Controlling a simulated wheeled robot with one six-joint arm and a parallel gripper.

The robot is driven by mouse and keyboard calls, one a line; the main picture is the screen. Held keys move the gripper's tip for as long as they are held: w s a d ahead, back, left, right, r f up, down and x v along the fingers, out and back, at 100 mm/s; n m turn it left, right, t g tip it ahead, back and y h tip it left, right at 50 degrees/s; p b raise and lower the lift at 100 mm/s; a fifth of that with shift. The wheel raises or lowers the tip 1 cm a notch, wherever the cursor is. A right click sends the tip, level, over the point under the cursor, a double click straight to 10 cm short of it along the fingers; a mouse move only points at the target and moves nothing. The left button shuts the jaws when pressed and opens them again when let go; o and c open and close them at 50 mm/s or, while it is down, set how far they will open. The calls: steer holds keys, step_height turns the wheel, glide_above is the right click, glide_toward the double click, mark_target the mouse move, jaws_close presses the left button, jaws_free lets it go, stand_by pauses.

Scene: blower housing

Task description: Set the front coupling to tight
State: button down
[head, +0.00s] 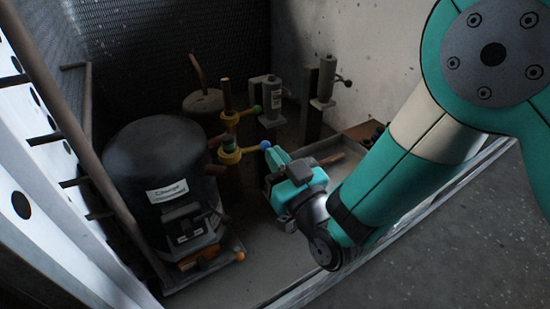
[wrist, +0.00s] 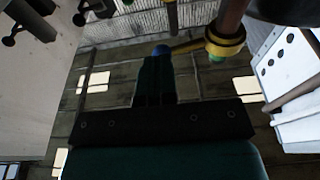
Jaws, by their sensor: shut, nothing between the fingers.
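The nearer coupling is a yellow collar (head: 229,156) with a green part on top, around a brown pipe. Its lever points right and ends in a blue knob (head: 265,145). My gripper (head: 274,156) is shut and empty, its tips beside the blue knob. In the wrist view the shut dark fingers (wrist: 158,62) reach up to the blue knob (wrist: 162,49), and the lever runs right to the yellow collar (wrist: 226,45). I cannot tell whether the fingertips touch the knob. No tight mark is readable.
A second yellow collar (head: 230,119) with a green knob (head: 256,109) sits higher on the pipework. A black tank (head: 157,165) stands on the left. Grey cylinders (head: 271,98) on posts stand behind.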

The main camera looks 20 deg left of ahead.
steer(key=shift+a, duration=0.15)
steer(key=shift+w+a, duration=0.3)
steer(key=shift+w, duration=0.5)
steer(key=shift+b, duration=0.3)
